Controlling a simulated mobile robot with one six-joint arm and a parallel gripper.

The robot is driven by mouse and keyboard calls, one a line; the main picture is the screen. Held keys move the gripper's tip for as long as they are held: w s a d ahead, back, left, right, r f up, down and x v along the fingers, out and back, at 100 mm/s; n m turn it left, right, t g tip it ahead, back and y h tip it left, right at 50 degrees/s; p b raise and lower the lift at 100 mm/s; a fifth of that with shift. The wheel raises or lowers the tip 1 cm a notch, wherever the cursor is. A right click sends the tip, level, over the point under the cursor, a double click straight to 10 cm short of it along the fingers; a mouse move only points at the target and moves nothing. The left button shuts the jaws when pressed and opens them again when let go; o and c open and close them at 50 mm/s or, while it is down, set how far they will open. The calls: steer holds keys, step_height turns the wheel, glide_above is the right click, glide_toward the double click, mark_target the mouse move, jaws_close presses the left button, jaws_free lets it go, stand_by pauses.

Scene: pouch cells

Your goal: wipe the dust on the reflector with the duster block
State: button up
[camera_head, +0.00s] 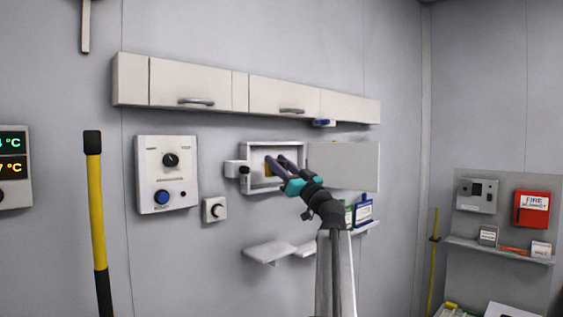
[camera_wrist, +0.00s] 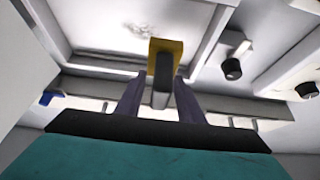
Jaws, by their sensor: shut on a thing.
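My gripper (camera_head: 277,163) is shut on the duster block (camera_head: 268,168), inside the open wall box (camera_head: 303,150). In the wrist view the fingers of my gripper (camera_wrist: 158,82) pinch the block's grey handle, and its yellow pad (camera_wrist: 166,45) faces the pale back panel. That panel, apparently the reflector (camera_wrist: 190,25), shows grey dust smudges (camera_wrist: 122,36) to the left of the pad. The pad is at or very near the panel; I cannot tell whether it touches.
The box's door (camera_head: 345,166) stands open to the right. A latch block with a black knob (camera_head: 237,169) sits at its left. Cabinets (camera_head: 200,85) run above, with a small shelf (camera_head: 270,251) below. A control panel (camera_head: 167,174) is further left.

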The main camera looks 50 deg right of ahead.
steer(key=shift+w+d+p, duration=0.15)
steer(key=shift+w+p, duration=0.45)
steer(key=shift+w, duration=0.95)
steer(key=shift+w+d+b, duration=0.1)
steer(key=shift+w+b, duration=0.9)
steer(key=shift+b, duration=0.05)
steer(key=shift+d, duration=0.1)
stand_by(0.3)
steer(key=d+b, duration=0.2)
steer(key=b, duration=0.1)
steer(key=d+b, duration=0.1)
steer(key=shift+s+d, duration=0.2)
steer(key=shift+s, duration=0.05)
stand_by(0.4)
